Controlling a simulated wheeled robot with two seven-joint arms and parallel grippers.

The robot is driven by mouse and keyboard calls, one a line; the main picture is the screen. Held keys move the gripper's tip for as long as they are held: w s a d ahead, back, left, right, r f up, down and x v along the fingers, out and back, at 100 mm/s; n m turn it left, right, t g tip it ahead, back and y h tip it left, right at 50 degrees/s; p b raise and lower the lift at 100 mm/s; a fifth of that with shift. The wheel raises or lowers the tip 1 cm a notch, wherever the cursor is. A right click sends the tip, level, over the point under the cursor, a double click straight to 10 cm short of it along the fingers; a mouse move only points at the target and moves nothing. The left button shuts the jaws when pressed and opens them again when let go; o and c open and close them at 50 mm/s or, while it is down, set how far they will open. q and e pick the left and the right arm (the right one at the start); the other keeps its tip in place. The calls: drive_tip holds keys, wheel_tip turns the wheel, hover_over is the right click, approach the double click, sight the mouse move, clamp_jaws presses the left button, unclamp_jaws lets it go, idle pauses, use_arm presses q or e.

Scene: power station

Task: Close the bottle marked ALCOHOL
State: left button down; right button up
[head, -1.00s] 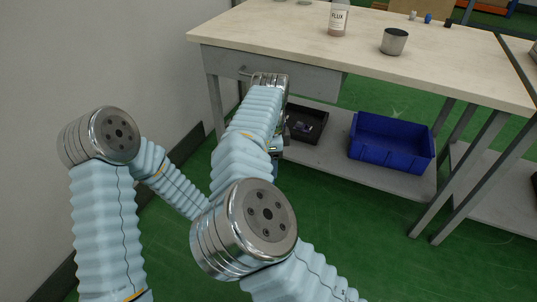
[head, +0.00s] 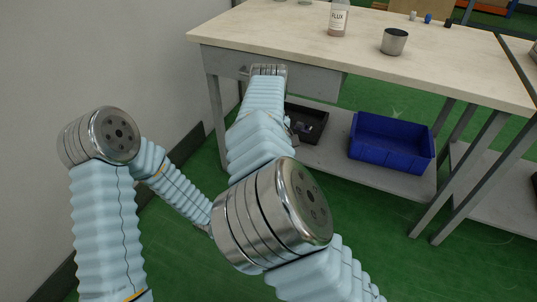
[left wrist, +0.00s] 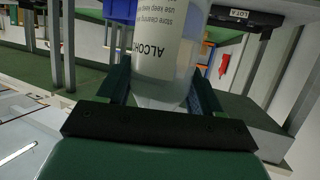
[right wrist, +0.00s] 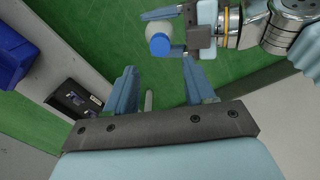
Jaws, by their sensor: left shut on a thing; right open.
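The bottle marked ALCOHOL (left wrist: 165,45) fills the middle of the left wrist view, its label upside down. My left gripper (left wrist: 163,85) is shut on it, one finger on each side. In the right wrist view the bottle (right wrist: 182,36) appears pale and round, with a blue round part (right wrist: 160,44) at its near end. I cannot tell whether that is a seated cap. My right gripper (right wrist: 159,66) is open and empty, its fingertips pointing towards the bottle, apart from it.
On the workbench (head: 290,30) stand a FLUX bottle (head: 338,19), a metal cup (head: 394,42) and small white, blue (head: 428,18) and black items at the back. Below are a blue bin (head: 392,142) and a black bin (head: 308,124). A wall is at left.

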drive_tip(key=shift+f, duration=4)
drive_tip(key=c, duration=0.9)
drive_tip(key=o, duration=1)
drive_tip(key=shift+r, duration=2.25)
